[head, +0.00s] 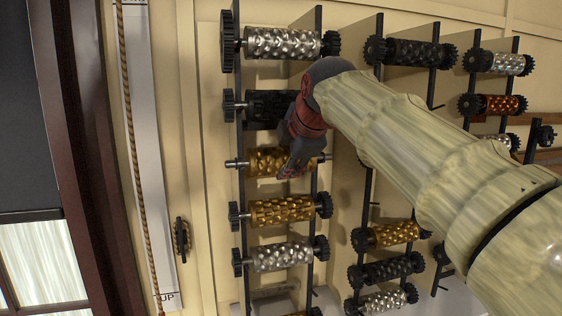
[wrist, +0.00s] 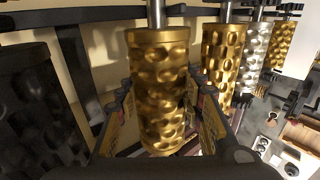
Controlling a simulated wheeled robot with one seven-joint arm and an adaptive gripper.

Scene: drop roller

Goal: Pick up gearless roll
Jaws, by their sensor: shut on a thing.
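The gearless roll (head: 262,163) is a gold, dimpled cylinder with plain shaft ends. It lies across the black rails of the left rack in the head view, third from the top. In the wrist view the gold roll (wrist: 158,75) fills the middle, its bare metal shaft pointing up. My gripper (head: 290,168) reaches it from the right and covers part of it. In the wrist view my gripper (wrist: 161,112) has one finger on each side of the roll and is shut on it. The roll's lower end is partly hidden.
A black roller (head: 270,107) sits close above, and a gold geared roller (head: 283,210) close below. A silver roller (head: 284,43) is at the top. A second rack with a dark roller (head: 415,53) stands to the right. A rope (head: 130,130) hangs at left.

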